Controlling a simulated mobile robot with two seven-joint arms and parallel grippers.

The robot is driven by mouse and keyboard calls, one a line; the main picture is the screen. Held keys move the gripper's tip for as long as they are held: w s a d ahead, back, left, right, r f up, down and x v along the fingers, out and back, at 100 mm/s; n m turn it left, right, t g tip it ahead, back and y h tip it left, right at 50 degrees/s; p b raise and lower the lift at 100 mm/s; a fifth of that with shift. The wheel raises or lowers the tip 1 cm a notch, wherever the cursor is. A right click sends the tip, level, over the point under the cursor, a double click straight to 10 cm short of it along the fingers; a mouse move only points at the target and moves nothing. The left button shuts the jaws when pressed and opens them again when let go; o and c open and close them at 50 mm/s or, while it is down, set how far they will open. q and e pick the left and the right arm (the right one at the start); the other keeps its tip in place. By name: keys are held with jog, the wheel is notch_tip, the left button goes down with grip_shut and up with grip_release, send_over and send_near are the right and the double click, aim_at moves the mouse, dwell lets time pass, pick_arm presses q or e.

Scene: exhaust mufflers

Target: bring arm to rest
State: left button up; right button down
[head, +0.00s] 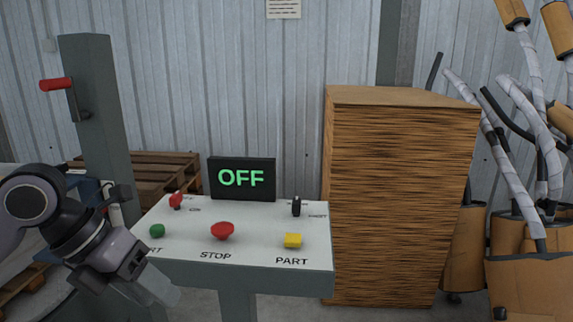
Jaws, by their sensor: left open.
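My left arm comes in from the left, and my left gripper (162,290) is open and empty at the front left corner of a white control panel (262,250). It overlaps the panel's corner in the picture; I cannot tell whether it touches. The panel bears a green button (157,230), a red stop button (222,231), a yellow part button (292,240), a red switch (175,201) and a black switch (296,206). A display (242,179) behind them reads OFF in green. My right gripper is not in view.
A grey post (95,130) with a red-handled lever (57,84) stands behind my left arm. Wooden pallets (145,165) lie behind the panel. A tall wooden box (395,200) stands to the right. Wrapped exhaust pipes and mufflers (525,210) fill the far right.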

pick_arm(q)
jog(key=s+d+r+n+g+h+p, duration=0.1)
jog(key=s+d+h, duration=0.2)
jog(key=d+h, duration=0.3)
jog(key=s+d+r+g+h+p, duration=0.1)
jog(key=s+d+g+h, duration=0.1)
jog(key=d+h, duration=0.45)
jog(key=w+a+f+n+t+y+p, duration=0.1)
jog(key=w+a+f+n+t+y, duration=0.35)
jog(key=n+t, duration=0.7)
jog(key=w+a+f+n+t+y+p, duration=0.1)
jog(key=a+f+n+t+y, duration=0.5)
jog(key=n, duration=1)
jog(key=s+a+f+n+g+y, duration=0.1)
jog(key=s+f+n+g+y, duration=0.1)
jog(key=s+f, duration=0.5)
jog(key=s+a+f+n+g+y+p, duration=0.1)
jog(key=s+f+n+g+y, duration=0.2)
jog(key=f, duration=1)
jog(key=s+n+g, duration=0.1)
jog(key=s+n, duration=0.2)
jog(key=s, duration=0.1)
jog(key=shift+a+f+p, duration=0.25)
jog(key=shift+a+p, duration=0.05)
jog(key=shift+a, duration=0.05)
jog(key=shift+s, duration=0.1)
jog(key=shift+c, duration=0.3)
jog(key=shift+c, duration=0.3)
